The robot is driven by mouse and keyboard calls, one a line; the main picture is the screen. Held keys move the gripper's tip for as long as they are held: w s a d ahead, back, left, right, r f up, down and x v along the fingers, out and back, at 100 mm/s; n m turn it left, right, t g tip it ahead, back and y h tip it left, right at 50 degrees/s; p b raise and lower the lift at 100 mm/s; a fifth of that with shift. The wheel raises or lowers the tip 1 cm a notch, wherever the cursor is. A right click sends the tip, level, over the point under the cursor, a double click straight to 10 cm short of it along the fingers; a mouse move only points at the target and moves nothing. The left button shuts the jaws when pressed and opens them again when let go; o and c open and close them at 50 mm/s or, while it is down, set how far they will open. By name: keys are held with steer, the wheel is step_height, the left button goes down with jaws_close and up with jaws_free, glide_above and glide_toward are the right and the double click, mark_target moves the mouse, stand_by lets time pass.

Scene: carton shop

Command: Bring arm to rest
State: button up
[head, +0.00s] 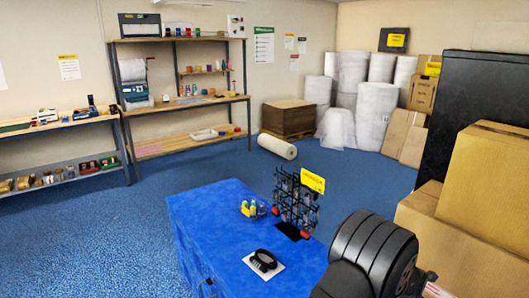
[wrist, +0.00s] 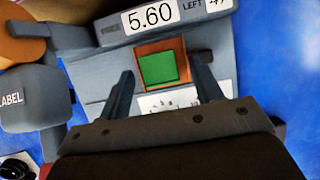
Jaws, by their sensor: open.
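In the wrist view my gripper (wrist: 163,72) has its two dark fingers spread wide apart. Nothing is held between them. Beyond the fingers is a grey device with a "5.60" display panel (wrist: 150,18). A green square (wrist: 165,67) in a brown-orange frame shows on it between the fingers. I cannot tell how far the fingers are from it. In the head view a dark, rounded arm part, likely mine, fills the lower right; the gripper itself is hidden there.
A blue-covered table (head: 205,220) holds a black wire rack (head: 296,200) with a yellow sign, a small bowl of items (head: 252,209) and a black coil on a white card (head: 263,262). Cartons (head: 485,190) stand at the right. Blue floor (head: 110,235) is open at the left.

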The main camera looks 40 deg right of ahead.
steer(key=x, duration=0.3)
steer(key=shift+a, duration=0.1)
step_height(320, 180, up, 9)
steer(key=shift+f, duration=0.15)
steer(key=s+a, duration=0.2)
steer(key=a, duration=0.9)
steer(key=s+a, duration=0.2)
steer(key=a, duration=1)
steer(key=shift+m, duration=0.3)
steer(key=w+d+f, duration=0.1)
steer(key=w+f, duration=0.1)
steer(key=w, duration=0.1)
steer(key=w+d+f, duration=0.1)
steer(key=w+f, duration=0.1)
steer(key=w, duration=0.1)
steer(key=w+d+f, duration=0.1)
steer(key=w+f, duration=0.1)
steer(key=w, duration=0.2)
steer(key=shift+f, duration=0.15)
steer(key=shift+w+d+f, duration=0.25)
steer(key=shift+w+f, duration=0.25)
steer(key=shift+f, duration=0.15)
steer(key=shift+o, duration=0.2)
